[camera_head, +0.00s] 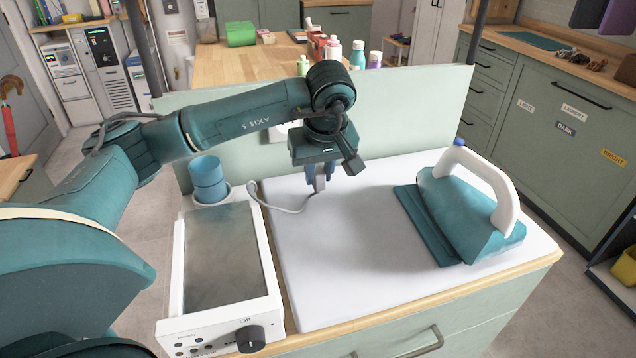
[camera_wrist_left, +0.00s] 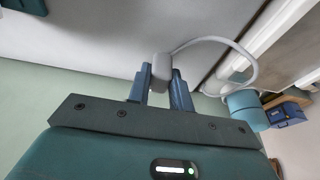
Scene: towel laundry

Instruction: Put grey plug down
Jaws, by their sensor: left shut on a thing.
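My left gripper (camera_head: 320,177) points down above the back left part of the white board (camera_head: 370,250). It is shut on the grey plug (camera_head: 320,184). In the left wrist view the plug (camera_wrist_left: 161,70) sits between the two blue fingers (camera_wrist_left: 160,85). A grey cord (camera_head: 290,209) runs from the plug to the left, towards the blue cup; it also curves away in the left wrist view (camera_wrist_left: 222,40). I cannot tell whether the plug touches the board. My right gripper does not show.
A teal iron (camera_head: 470,215) with a white handle stands at the right of the board. A white device (camera_head: 225,318) with a grey top plate and a black knob lies left. A blue cup (camera_head: 208,178) stands behind it. A green panel (camera_head: 420,120) rises along the back edge.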

